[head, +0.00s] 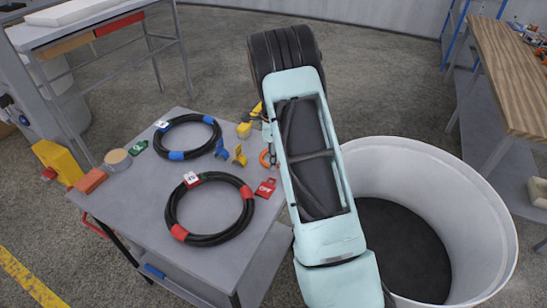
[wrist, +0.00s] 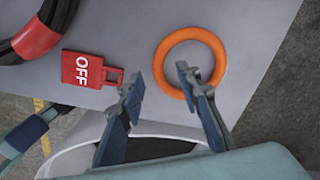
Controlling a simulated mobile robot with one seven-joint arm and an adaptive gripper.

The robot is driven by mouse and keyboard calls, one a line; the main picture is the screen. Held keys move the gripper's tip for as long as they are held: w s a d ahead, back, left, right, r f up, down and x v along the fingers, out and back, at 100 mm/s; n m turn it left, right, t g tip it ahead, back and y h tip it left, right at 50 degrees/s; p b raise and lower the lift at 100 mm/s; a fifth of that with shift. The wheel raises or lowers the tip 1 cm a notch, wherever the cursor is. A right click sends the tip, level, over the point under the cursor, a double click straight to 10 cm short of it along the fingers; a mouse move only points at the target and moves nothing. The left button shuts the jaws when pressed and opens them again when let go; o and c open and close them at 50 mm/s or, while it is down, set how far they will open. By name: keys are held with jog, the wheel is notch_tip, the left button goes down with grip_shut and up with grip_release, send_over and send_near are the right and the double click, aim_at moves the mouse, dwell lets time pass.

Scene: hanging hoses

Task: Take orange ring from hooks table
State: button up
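The orange ring (wrist: 221,49) lies flat on the grey table (wrist: 120,25) near its edge, seen in the wrist view. In the head view only a small part of the ring (head: 264,158) shows beside my arm, which hides the rest. My gripper (wrist: 160,78) is open and empty, with its two fingers apart. The right fingertip overlaps the ring's inner area in the picture, and the left fingertip is outside the ring to its left. I cannot tell how high the fingers are above the table. In the head view my arm covers the gripper.
A red OFF tag (wrist: 88,69) lies left of the ring. Two coiled black hoses, one with blue bands (head: 177,155) and one with red bands (head: 181,233), lie on the table. Yellow and blue hooks (head: 239,155) stand near the ring. A large white bin (head: 490,220) stands right of the table.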

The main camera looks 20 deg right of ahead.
notch_tip(320, 180, down, 2)
jog(key=shift+w+d+f, duration=0.1)
jog(key=shift+f, duration=0.05)
grip_shut()
dwell(0.4)
